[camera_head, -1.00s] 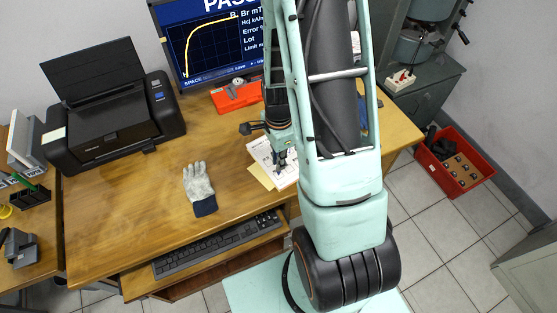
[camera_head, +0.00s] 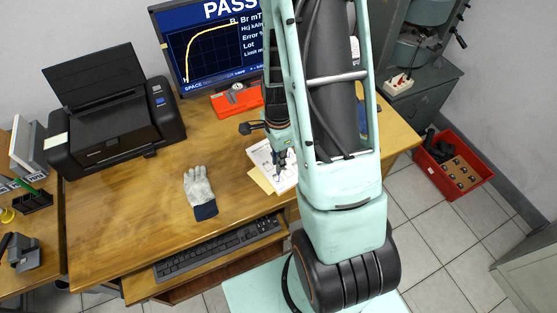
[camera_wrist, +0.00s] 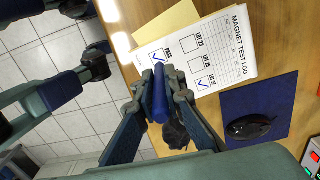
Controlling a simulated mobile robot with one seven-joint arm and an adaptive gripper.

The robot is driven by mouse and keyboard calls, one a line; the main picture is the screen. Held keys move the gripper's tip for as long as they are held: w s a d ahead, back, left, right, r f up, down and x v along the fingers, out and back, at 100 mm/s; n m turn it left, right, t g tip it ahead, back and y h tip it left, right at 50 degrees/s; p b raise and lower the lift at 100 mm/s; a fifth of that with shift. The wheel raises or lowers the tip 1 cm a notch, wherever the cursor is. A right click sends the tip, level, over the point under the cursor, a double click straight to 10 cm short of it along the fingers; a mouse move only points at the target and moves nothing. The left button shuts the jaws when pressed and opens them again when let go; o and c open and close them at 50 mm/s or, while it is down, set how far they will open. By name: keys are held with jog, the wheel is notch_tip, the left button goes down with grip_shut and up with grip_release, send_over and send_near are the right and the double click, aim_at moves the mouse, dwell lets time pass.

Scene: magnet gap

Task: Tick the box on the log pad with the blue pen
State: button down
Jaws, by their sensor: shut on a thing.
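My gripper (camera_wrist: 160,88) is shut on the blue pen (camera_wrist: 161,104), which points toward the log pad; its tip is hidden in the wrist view. The white log pad (camera_wrist: 222,48), headed "MAGNET TEST LOG", lies on the desk past the fingers. It has several printed boxes. Blue ticks show in the box by "PASS" (camera_wrist: 158,56) and in the box by "LOT 21" (camera_wrist: 201,83). The other two lot boxes look empty. In the head view my gripper (camera_head: 280,160) is over the pad (camera_head: 262,154). I cannot tell whether the pen touches paper.
A yellow sheet (camera_wrist: 166,27) sticks out from under the pad. A black mouse (camera_wrist: 249,127) lies on a blue mat (camera_wrist: 282,98). A grey glove (camera_head: 198,185), a keyboard (camera_head: 218,248), a printer (camera_head: 112,125) and a red case (camera_head: 238,100) are around. Bare desk lies left of the glove.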

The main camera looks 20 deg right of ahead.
notch_tip(320, 180, up, 4)
jog(key=p, duration=0.2)
jog(key=shift+p, duration=0.35)
dwell(0.5)
